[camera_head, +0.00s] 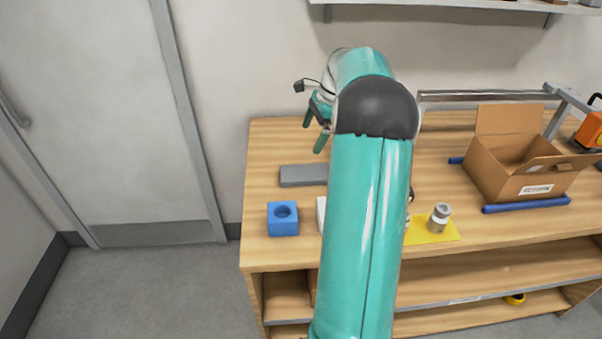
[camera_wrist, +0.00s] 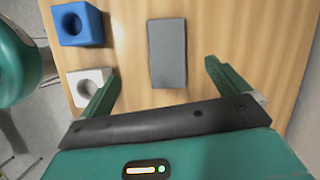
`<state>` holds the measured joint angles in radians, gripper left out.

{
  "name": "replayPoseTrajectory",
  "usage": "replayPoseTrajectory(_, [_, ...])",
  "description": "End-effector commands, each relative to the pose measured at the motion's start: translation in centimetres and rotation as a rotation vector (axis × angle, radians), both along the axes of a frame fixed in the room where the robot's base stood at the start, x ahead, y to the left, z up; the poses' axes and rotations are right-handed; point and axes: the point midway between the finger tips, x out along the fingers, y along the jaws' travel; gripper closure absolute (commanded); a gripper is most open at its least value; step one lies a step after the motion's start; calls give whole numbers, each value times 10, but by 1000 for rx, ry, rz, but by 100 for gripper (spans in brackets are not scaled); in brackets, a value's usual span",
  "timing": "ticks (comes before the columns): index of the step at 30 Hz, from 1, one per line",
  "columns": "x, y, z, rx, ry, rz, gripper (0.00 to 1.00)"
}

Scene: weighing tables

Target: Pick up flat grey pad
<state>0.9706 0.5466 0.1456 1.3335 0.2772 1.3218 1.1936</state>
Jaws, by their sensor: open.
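The flat grey pad (camera_head: 303,175) lies on the wooden table, left of my arm in the head view; its right end is close to or behind the arm. In the wrist view the whole grey pad (camera_wrist: 167,53) shows as a rectangle beyond my fingertips, roughly between their lines. My gripper (camera_wrist: 160,76) is open and empty, its two green fingers spread wider than the pad. In the head view my gripper (camera_head: 314,132) is at the end of the arm, above the table and toward its back, apart from the pad.
A blue block with a round hole (camera_head: 283,219) stands in front of the pad. A white holed block (camera_wrist: 91,84) is beside it, mostly hidden by my arm in the head view. A metal weight (camera_head: 439,217) on a yellow mat (camera_head: 418,233) and a cardboard box (camera_head: 518,180) are right.

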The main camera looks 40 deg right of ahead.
Motion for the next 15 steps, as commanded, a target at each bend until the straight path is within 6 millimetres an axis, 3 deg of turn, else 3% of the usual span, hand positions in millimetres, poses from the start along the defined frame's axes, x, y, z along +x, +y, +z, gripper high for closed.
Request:
replayPoseTrajectory(1, [-6,-17,-10,29,7,-54,0])
replayPoseTrajectory(3, [-10,-32,-18,56,12,-107,0])
replayPoseTrajectory(6, [-13,-41,-25,75,16,-144,0])
replayPoseTrajectory(15, [2,-27,-71,79,20,-147,0])
